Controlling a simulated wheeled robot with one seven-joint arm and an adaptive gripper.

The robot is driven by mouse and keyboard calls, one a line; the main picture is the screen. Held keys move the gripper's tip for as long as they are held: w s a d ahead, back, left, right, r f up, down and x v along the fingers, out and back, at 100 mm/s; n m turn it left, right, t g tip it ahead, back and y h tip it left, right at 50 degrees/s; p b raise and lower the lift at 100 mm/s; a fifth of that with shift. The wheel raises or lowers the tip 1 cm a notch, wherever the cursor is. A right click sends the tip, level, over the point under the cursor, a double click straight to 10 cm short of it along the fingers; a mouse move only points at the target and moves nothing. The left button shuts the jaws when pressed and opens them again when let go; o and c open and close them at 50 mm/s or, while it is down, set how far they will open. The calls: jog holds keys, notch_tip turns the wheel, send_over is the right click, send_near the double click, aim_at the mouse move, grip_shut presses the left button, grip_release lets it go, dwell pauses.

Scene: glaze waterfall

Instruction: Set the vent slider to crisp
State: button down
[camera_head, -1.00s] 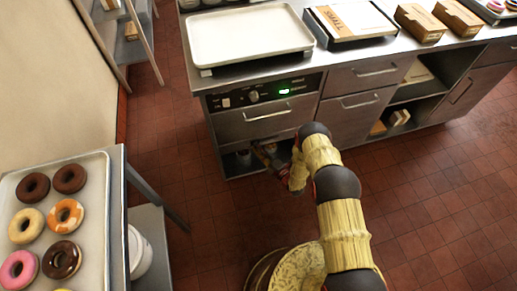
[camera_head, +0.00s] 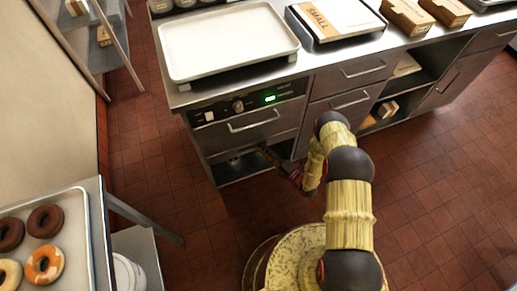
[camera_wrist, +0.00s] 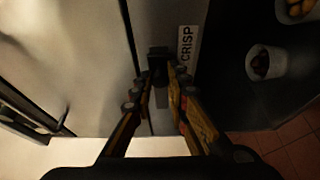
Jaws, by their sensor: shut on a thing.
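In the wrist view, the vent slider's dark knob (camera_wrist: 158,62) sits on a narrow slot in a pale metal panel. A white label reading CRISP (camera_wrist: 186,48) is right beside the knob. My gripper (camera_wrist: 160,80) is shut on the knob, with a finger on each side. In the head view, my gripper (camera_head: 272,157) is low at the counter front, under the drawer with the control panel (camera_head: 250,102). The knob is hidden in that view.
Beside the label in the wrist view, a pale cup (camera_wrist: 266,63) stands in a dark space. A white tray (camera_head: 228,42) lies on the counter above. A doughnut tray (camera_head: 84,240) stands at lower left. Red tiled floor is clear at right.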

jog(key=shift+w+d+r, duration=0.1)
jog(key=shift+w+d, duration=0.35)
jog(key=shift+d, duration=0.2)
jog(key=c, duration=1.7)
grip_release()
jog(key=shift+s, duration=0.15)
jog(key=v, duration=1.2)
